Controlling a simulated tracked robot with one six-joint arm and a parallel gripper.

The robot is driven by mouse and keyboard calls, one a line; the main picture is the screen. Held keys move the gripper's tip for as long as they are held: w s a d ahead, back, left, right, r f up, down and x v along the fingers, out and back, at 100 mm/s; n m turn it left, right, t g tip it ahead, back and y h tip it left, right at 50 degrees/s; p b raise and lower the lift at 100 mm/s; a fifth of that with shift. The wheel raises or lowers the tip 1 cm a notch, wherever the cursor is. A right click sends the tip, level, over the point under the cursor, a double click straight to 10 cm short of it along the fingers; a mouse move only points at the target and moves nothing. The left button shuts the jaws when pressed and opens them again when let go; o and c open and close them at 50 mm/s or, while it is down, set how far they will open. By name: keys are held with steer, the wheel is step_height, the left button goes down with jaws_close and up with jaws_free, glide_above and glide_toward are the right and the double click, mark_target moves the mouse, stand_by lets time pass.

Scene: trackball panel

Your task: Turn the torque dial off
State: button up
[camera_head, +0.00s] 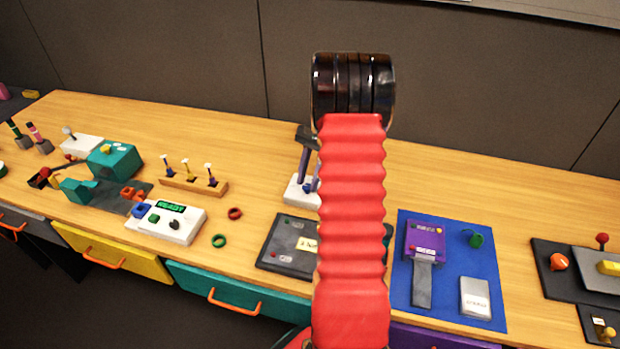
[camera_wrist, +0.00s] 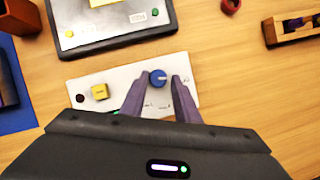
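A white panel (camera_wrist: 120,87) carries a round blue dial (camera_wrist: 158,78) with a pale mark pointing right in the wrist view, and a yellow block (camera_wrist: 100,92). The small lettering by the dial is unreadable. My gripper (camera_wrist: 160,86) is open, its two purple fingers on either side of the dial. Whether they touch it I cannot tell. In the head view, the panel (camera_head: 294,190), the blue dial (camera_head: 307,188) and my gripper's fingers (camera_head: 309,170) show beside my red arm, which hides part of the panel.
A dark panel with a yellow note (camera_head: 283,250) stands in front of the white panel. A blue mat (camera_head: 450,272) is to the right. A wooden stand (camera_head: 193,186), a white READY box (camera_head: 185,226) and a red ring (camera_head: 235,213) are to the left. Bare wood lies behind.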

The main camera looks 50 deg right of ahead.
steer(key=o, duration=0.4)
steer(key=shift+w, duration=0.1)
steer(key=v, duration=1.3)
steer(key=shift+d+r, duration=0.15)
steer(key=shift+r, duration=0.2)
steer(key=shift+d, duration=0.1)
